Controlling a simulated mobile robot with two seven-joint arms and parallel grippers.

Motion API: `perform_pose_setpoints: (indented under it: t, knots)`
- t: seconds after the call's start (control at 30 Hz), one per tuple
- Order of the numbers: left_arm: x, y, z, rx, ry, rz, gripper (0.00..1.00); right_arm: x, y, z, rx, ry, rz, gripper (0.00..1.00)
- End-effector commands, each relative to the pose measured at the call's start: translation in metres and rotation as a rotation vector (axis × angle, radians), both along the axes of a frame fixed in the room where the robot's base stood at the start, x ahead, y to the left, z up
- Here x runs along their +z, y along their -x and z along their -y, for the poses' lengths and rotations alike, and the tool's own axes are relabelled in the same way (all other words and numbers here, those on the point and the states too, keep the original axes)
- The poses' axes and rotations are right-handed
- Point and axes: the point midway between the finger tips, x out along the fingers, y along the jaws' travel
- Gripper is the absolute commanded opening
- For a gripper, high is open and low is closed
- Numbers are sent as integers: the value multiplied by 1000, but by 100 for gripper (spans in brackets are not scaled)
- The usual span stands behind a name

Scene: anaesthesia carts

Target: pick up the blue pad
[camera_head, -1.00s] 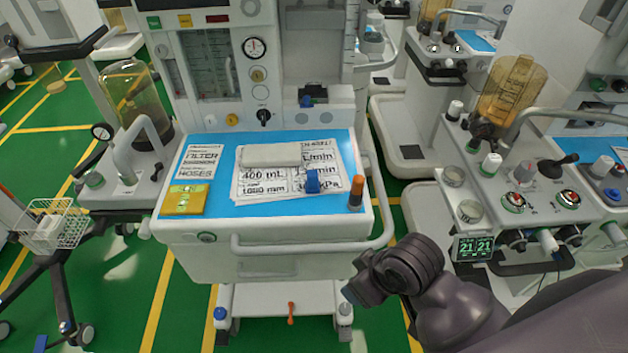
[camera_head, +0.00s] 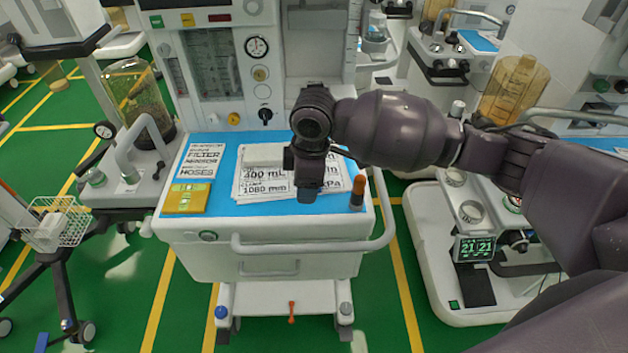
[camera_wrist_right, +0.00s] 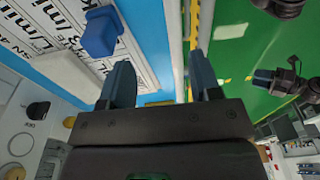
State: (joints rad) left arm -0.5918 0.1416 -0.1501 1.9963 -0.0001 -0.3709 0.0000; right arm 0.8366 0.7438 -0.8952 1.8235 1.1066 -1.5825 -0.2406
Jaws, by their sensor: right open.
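A small blue block-like piece (camera_wrist_right: 101,32), which I take for the blue pad, sits on the printed papers on the cart top in the right wrist view. In the head view it is hidden behind my right gripper. My right gripper (camera_head: 306,190) is over the front of the cart's blue top surface (camera_head: 240,210) and points down. In the wrist view its two fingers (camera_wrist_right: 163,82) are apart with nothing between them. The blue piece lies left of the left finger, outside the gap.
Printed papers (camera_head: 262,188) and a white block (camera_head: 263,155) lie on the cart top. A yellow pack (camera_head: 186,198) is at its left, and an orange-topped cylinder (camera_head: 356,196) stands at its right front corner. A rail (camera_head: 310,245) runs along the front.

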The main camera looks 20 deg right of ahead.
Motion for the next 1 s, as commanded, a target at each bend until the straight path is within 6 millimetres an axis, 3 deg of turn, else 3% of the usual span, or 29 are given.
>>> perform_pose_setpoints:
  t: [0.03, 0.2, 0.43, 0.57, 0.83, 1.0]
  knots:
    - [-1, 0, 0, 0, 0, -2, 43, 13, -13, 8, 1, 25, 6, 57]
    - [-3, 3, -1, 1, -2, -9, 43, 46, -41, 26, -1, 76, -4, 57]
    - [-7, 10, -2, 5, -2, -21, 43, 66, -56, 38, -12, 100, -11, 57]
    - [-9, 11, -2, 5, -2, -24, 43, 58, -57, 38, -13, 101, -14, 57]
    - [-9, 5, -1, 1, -1, -15, 43, 19, -56, 38, -13, 101, -14, 57]
    - [-5, -2, 1, -3, -1, 0, 43, 9, -56, 38, -12, 100, -11, 57]
